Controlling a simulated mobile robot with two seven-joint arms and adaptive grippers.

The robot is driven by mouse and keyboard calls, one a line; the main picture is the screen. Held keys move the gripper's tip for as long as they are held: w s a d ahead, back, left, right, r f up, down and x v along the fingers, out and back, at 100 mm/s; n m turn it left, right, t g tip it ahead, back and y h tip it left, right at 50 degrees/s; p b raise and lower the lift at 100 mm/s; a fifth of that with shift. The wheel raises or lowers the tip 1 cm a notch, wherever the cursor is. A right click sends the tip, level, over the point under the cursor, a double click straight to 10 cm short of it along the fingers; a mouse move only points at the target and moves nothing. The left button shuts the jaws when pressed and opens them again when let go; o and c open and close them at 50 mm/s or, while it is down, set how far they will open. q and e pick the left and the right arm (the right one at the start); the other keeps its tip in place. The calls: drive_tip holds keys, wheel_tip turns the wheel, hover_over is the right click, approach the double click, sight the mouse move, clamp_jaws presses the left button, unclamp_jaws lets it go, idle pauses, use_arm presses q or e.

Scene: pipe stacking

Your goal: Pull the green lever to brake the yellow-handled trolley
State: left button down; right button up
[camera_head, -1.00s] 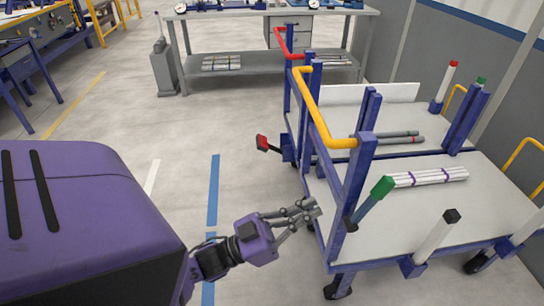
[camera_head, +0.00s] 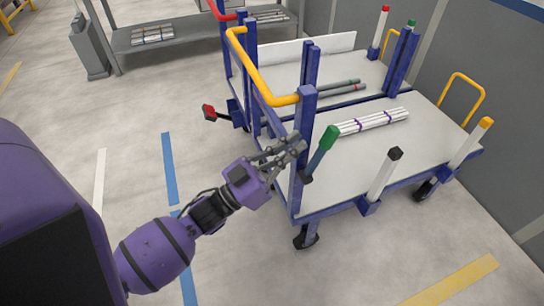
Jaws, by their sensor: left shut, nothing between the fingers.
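The trolley with the yellow handle (camera_head: 262,82) stands right of centre, with a blue frame and a light grey deck (camera_head: 405,140). The green lever (camera_head: 329,138) rises at its near left corner, tilted, with a green grip on a dark blue shaft. My left gripper (camera_head: 299,148) is shut and empty. It is just left of the green grip, overlapping the blue corner post (camera_head: 304,120) in the picture. I cannot tell whether it touches the post. A small gap shows between the fingertips and the grip. My right gripper is out of view.
A second trolley with a red handle (camera_head: 217,10) stands behind, with a red lever (camera_head: 208,112) sticking out left. White pipes (camera_head: 372,122) lie on the near deck. A post with a black cap (camera_head: 384,172) stands at its near edge. The floor at left is clear.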

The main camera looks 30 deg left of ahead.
sight(333, 134)
use_arm(q)
drive_tip(key=w, duration=0.1)
drive_tip(key=w+d, duration=0.1)
drive_tip(key=w, duration=0.1)
drive_tip(key=w+d+f, duration=0.1)
drive_tip(key=shift+w+d, duration=0.1)
drive_tip(key=shift+w, duration=0.1)
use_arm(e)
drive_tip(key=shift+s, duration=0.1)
use_arm(q)
drive_tip(key=shift+r, duration=0.1)
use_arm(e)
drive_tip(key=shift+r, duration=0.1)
